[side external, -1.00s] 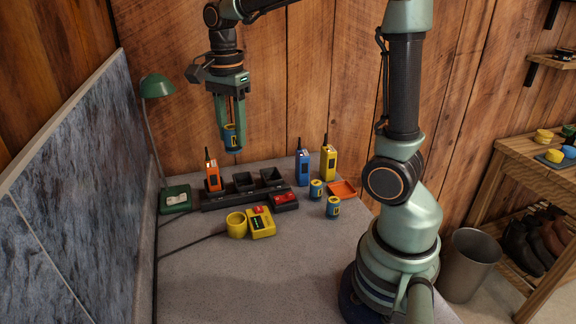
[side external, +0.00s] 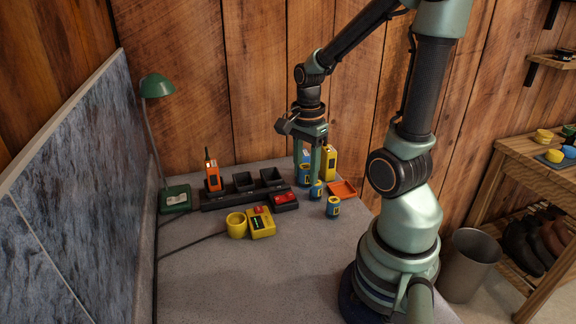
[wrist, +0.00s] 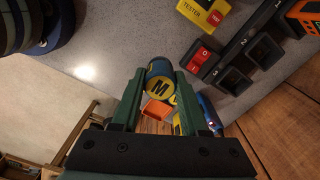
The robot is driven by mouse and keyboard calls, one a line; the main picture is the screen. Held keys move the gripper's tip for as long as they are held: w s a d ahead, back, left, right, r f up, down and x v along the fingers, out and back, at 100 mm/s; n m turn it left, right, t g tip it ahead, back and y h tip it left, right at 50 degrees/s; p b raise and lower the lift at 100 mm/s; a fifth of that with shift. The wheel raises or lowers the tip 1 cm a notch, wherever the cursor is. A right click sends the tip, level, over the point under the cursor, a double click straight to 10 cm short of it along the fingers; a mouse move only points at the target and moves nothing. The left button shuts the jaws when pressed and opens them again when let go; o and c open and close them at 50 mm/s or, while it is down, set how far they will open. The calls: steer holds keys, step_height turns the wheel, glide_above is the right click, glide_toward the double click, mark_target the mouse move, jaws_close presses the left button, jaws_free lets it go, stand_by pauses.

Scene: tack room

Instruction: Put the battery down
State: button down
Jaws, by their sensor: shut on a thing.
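My gripper (side external: 306,176) is shut on a blue and yellow battery (side external: 304,172) and holds it upright near the right end of the charger rack, in front of the blue radio. Whether the battery touches the table is hard to tell. In the wrist view the battery's yellow end (wrist: 159,88), marked M, shows between my fingers. Two similar batteries stand on the table: one (side external: 316,189) close to the right of my gripper, the other (side external: 333,208) nearer the front.
The orange tray (side external: 343,190) lies just right of the batteries. The yellow radio (side external: 330,163) stands behind. The black charger rack (side external: 222,199) holds an orange radio (side external: 212,176) and has two empty bays. The yellow tester (side external: 262,222) is front left. The table front (side external: 250,280) is clear.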

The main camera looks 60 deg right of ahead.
step_height(320, 180, down, 12)
steer(key=shift+r, duration=0.2)
stand_by(0.4)
steer(key=shift+f, duration=0.1)
steer(key=shift+c, duration=2.1)
jaws_free()
step_height(320, 180, up, 12)
steer(key=shift+r, duration=0.1)
steer(key=w+a+r+n+t, duration=0.2)
steer(key=a+r+n, duration=0.3)
steer(key=n, duration=0.5)
steer(key=w+a+r+n+t, duration=0.3)
steer(key=a+r+n, duration=0.3)
steer(key=a+n, duration=0.3)
steer(key=n, duration=0.2)
steer(key=shift+n+t, duration=0.3)
steer(key=shift+w+a, duration=0.1)
